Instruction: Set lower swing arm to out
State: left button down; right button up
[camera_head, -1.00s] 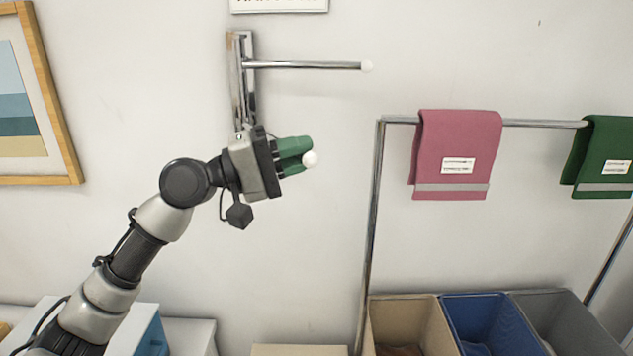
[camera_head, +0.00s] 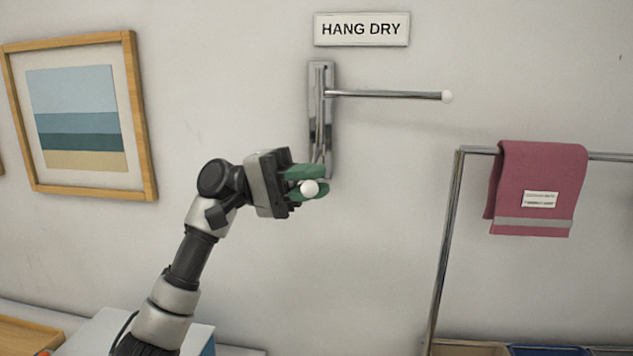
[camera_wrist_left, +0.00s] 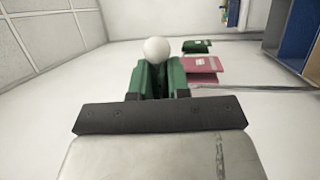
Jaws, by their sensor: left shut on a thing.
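A chrome wall bracket (camera_head: 320,120) is fixed to the wall under a HANG DRY sign. Its upper swing arm (camera_head: 385,95) points to the right and ends in a white ball. My left gripper (camera_head: 305,182) has green fingers and is shut on the lower swing arm near its white ball end (camera_head: 309,188). Most of the lower arm's rod is hidden behind the fingers. In the left wrist view the white ball (camera_wrist_left: 157,50) stands just beyond the green fingertips. My right gripper is in neither view.
A pink towel (camera_head: 538,190) hangs on a chrome rack (camera_head: 447,250) to the right, with bins below it. A framed picture (camera_head: 80,115) hangs at the left. The wall between bracket and rack is bare.

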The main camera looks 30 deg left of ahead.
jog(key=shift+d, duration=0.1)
pick_arm(q)
jog(key=c, duration=1.1)
grip_release()
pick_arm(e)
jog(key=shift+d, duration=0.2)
pick_arm(q)
jog(key=a+f+b, duration=0.2)
jog(key=a, duration=0.8)
jog(key=shift+s+a, duration=0.15)
jog(key=shift+a, duration=0.2)
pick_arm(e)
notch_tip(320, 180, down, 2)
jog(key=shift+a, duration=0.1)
pick_arm(q)
jog(key=shift+d, duration=0.1)
